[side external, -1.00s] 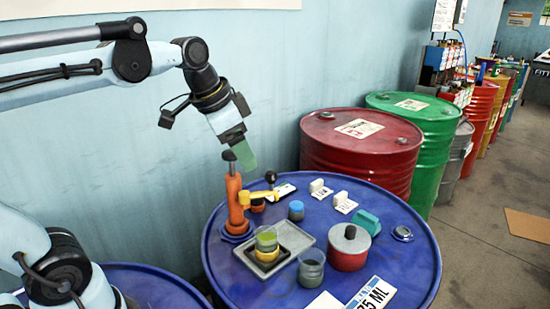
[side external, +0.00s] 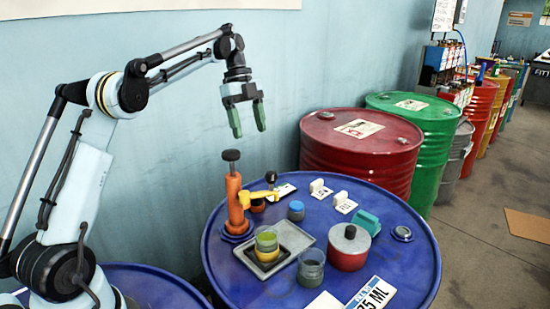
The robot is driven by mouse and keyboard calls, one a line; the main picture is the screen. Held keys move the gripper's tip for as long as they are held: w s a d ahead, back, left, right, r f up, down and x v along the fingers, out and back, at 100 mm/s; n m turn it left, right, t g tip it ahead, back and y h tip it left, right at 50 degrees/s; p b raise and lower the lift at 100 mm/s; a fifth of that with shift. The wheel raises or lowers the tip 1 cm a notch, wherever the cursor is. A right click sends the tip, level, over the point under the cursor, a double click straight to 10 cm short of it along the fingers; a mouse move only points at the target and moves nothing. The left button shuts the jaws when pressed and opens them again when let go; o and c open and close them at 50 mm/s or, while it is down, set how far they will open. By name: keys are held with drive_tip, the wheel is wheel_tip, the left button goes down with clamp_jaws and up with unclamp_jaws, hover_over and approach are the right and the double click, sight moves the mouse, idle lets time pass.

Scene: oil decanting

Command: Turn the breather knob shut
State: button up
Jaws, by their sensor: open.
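My gripper (side external: 249,131) is open and empty, with its green fingers pointing down. In the picture it is above and slightly right of an orange hand pump (side external: 234,203) on the blue drum (side external: 400,285). A black ball-topped knob (side external: 271,177) stands just behind the spout. I cannot tell for sure which of the two is the breather knob, or how far either is turned.
A grey tray (side external: 302,238) on the drum holds a jar with yellow-green contents (side external: 266,241). Another jar (side external: 311,268), a blue-topped jar (side external: 296,210), a red pot (side external: 349,250) and a teal block (side external: 368,222) stand nearby. The wall is close behind.

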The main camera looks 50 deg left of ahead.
drive_tip(key=shift+m+h, duration=0.4)
drive_tip(key=shift+m, duration=0.5)
drive_tip(key=f, duration=0.6)
drive_tip(key=d+f, duration=0.1)
drive_tip(key=f, duration=0.5)
drive_tip(key=d+f, duration=0.1)
drive_tip(key=f, duration=0.5)
drive_tip(key=shift+s+d, duration=0.25)
drive_tip(key=shift+s, duration=0.05)
drive_tip(key=c, duration=1.1)
